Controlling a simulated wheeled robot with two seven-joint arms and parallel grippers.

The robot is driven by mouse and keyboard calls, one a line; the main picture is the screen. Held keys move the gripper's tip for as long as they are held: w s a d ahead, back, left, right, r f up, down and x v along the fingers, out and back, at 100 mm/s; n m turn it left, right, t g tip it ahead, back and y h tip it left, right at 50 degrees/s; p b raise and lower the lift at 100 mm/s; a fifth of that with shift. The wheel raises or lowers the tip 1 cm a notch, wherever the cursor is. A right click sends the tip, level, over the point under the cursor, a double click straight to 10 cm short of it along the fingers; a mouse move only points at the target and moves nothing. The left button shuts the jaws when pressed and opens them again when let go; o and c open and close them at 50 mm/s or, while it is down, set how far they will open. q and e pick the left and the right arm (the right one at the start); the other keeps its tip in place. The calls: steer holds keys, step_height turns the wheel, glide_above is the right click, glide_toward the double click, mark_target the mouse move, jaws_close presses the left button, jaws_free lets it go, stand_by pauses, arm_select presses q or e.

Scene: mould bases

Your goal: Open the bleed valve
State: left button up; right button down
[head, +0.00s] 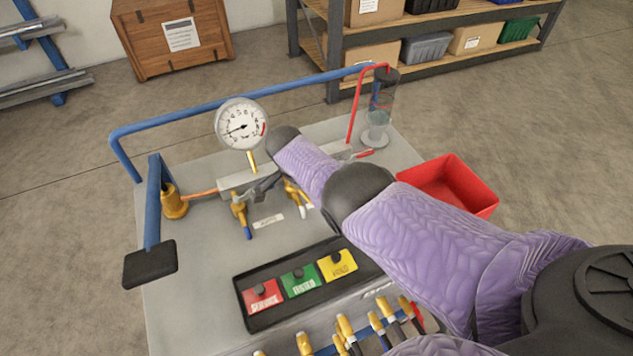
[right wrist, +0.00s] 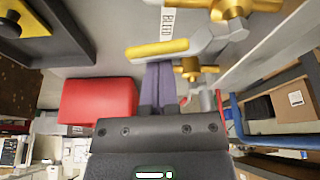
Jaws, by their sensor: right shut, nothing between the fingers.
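In the right wrist view a lever with a yellow grip (right wrist: 157,48) lies beside a white label (right wrist: 167,20) that seems to read BLEED. Brass fittings (right wrist: 193,70) sit near it. My right gripper (right wrist: 160,82) is shut and empty, its fingertips close to the yellow grip; I cannot tell whether they touch. In the head view my right arm reaches over the grey bench (head: 195,270) and hides part of the valves. A brass valve (head: 293,190) shows beside my wrist, and another with a blue handle (head: 247,231) stands to its left. My left gripper is out of view.
A pressure gauge (head: 241,124) stands behind the valves. A clear cylinder (head: 378,112) with a red tube is at the back right, a red bin (head: 452,186) at the right. A tag board (head: 252,318), several hoses and a blue pump lever (head: 153,205) occupy the front and left.

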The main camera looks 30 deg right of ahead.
steer(key=shift+s+a+m, duration=0.15)
steer(key=shift+a+m, duration=0.3)
steer(key=shift+m, duration=0.05)
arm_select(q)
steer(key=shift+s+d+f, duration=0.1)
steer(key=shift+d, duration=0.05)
arm_select(e)
steer(key=shift+a, duration=0.15)
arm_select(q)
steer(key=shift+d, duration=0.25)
arm_select(e)
steer(key=shift+a+r, duration=0.1)
steer(key=shift+r, duration=0.05)
arm_select(q)
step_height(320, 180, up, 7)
steer(key=p, duration=0.6)
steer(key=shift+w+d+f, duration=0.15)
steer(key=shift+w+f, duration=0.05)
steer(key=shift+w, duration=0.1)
arm_select(e)
steer(key=v, duration=0.9)
steer(key=shift+r, duration=0.3)
steer(key=shift+a, duration=0.15)
